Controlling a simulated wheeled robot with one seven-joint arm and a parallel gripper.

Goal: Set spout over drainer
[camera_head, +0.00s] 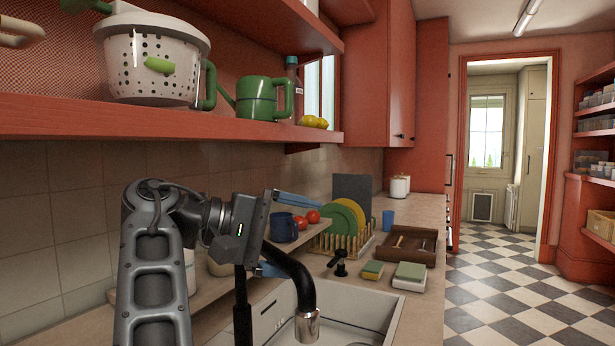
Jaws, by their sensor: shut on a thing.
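The faucet has a dark curved spout (298,278) with a bright metal tip. The tip hangs over the sink basin (372,310), in front of and left of the drainer. The drainer (343,243) is a wooden rack holding upright green and yellow plates beyond the sink.
A dark mug (284,228) and tomatoes (306,219) stand on a raised board behind the gripper. A soap pump (340,263), sponge (373,270) and box (409,276) line the sink's far edge. A shelf (200,129) with a colander overhangs the counter.

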